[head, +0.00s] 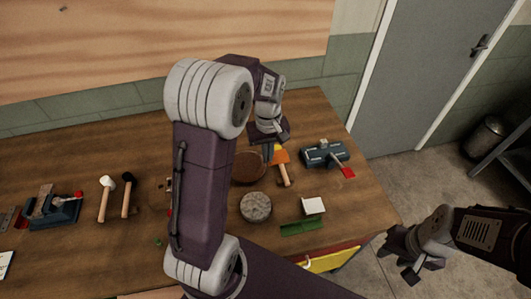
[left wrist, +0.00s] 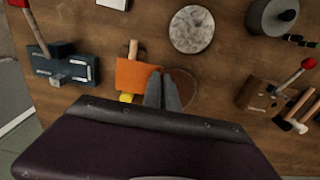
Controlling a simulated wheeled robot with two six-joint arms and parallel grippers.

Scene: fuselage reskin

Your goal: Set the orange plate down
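The orange plate (head: 281,156) is at my left gripper (head: 268,158), above the brown workbench and partly hidden by the arm in the head view. In the left wrist view the orange plate (left wrist: 137,75) meets the close-together fingers of my left gripper (left wrist: 163,82) at its edge. The plate covers the middle of a mallet, whose wooden handle (left wrist: 133,48) and yellow head (left wrist: 127,97) stick out on either side. I cannot tell whether the plate touches the mallet. My right gripper (head: 398,265) is empty, beyond the bench's right edge, with its fingers apart.
A brown disc (head: 247,167) lies beside the plate, with a grey round disc (head: 256,207) nearer. A blue-grey vise (head: 325,154) stands to the right. A white block (head: 313,205) and a green piece (head: 302,227) lie near the front edge. Two hammers (head: 116,198) lie at left.

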